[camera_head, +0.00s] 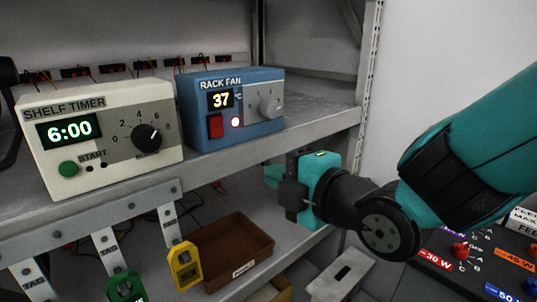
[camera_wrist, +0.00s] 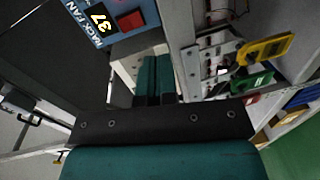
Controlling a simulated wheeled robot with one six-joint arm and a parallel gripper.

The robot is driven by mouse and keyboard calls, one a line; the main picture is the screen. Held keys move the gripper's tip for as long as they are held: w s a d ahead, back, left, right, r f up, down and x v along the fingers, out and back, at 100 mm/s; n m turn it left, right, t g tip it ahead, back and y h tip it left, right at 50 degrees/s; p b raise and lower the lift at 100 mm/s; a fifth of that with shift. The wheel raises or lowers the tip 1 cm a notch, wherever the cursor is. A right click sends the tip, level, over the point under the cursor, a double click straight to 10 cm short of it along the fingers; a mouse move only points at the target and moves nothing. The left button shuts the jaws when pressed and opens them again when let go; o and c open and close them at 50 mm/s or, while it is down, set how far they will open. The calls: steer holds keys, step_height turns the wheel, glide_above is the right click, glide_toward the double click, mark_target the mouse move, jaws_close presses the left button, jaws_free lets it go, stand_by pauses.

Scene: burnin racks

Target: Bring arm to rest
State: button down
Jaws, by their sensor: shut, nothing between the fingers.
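My gripper (camera_head: 273,176) is at the end of the teal arm, in front of the metal shelf edge, below and a little right of the blue rack fan box. In the wrist view my gripper's two teal fingers (camera_wrist: 155,77) lie close together, shut with nothing between them. The arm reaches in from the right of the head view. The rack fan box (camera_head: 232,105) shows 37 °C, with a red switch and a lit red lamp. The shelf timer (camera_head: 97,137) shows 6:00, with a green start button and a black knob.
A brown tray (camera_head: 236,254) sits on the lower shelf. A yellow tag (camera_head: 183,267) and a green tag (camera_head: 124,287) hang from the shelf front at left. A dark panel (camera_head: 450,285) with wattage labels and knobs lies low at right. The white wall behind the arm is clear.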

steer(key=s+d+m+g+h+p, duration=0.1)
steer(key=s+d+m+g+h, duration=0.2)
steer(key=s+d+m+g, duration=0.2)
steer(key=s+d+f+m+g+h+p, duration=0.1)
steer(key=s+d+m+g+h+p, duration=0.1)
steer(key=s+d+m+g, duration=0.4)
steer(key=s+m+g, duration=0.2)
steer(key=s+m, duration=0.3)
steer(key=m, duration=0.1)
steer(key=shift+s+h, duration=0.4)
